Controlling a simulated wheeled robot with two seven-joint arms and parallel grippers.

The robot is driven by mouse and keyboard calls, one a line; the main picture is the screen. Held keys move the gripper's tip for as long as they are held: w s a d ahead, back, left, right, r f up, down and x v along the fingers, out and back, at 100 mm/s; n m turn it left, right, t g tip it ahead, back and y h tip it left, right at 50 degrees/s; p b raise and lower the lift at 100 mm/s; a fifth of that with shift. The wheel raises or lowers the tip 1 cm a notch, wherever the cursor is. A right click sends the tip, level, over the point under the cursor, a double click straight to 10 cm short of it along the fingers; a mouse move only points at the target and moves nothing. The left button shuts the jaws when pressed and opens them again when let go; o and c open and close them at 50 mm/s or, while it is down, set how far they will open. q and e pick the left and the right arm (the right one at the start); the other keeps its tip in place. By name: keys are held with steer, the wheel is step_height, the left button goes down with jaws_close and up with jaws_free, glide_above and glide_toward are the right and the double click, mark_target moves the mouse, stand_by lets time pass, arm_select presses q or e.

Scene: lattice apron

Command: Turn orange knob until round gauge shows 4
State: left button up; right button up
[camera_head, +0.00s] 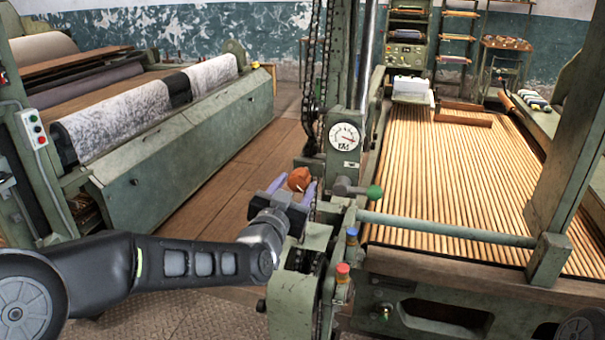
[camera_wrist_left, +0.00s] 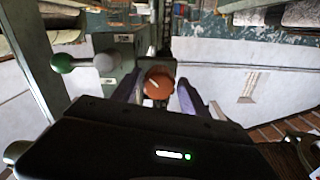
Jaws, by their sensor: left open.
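The orange knob (camera_head: 299,179) sits on the green machine frame, below and left of the round gauge. It also shows in the left wrist view (camera_wrist_left: 158,84), with a pale mark on its face. The round gauge (camera_head: 344,136) has a white dial and a reddish needle pointing right and slightly down; its numbers are too small to read. My left gripper (camera_head: 294,185) is open, with its purple fingers on either side of the knob. In the left wrist view its fingers (camera_wrist_left: 158,95) stand apart around the knob; contact is not clear. My right gripper is not in view.
A green-tipped lever (camera_head: 374,192) sticks out right of the knob. Blue (camera_head: 351,236) and red-topped (camera_head: 343,272) buttons stand in front. A slatted bed (camera_head: 450,165) lies to the right. Chains hang just above the knob. Wooden floor (camera_head: 225,185) is clear to the left.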

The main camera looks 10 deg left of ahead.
mark_target(303, 176)
arm_select(q)
steer(key=w, duration=0.5)
steer(key=shift+w+d+p, duration=0.1)
steer(key=shift+d+p, duration=0.1)
steer(key=shift+p, duration=0.1)
steer(key=c, duration=1.1)
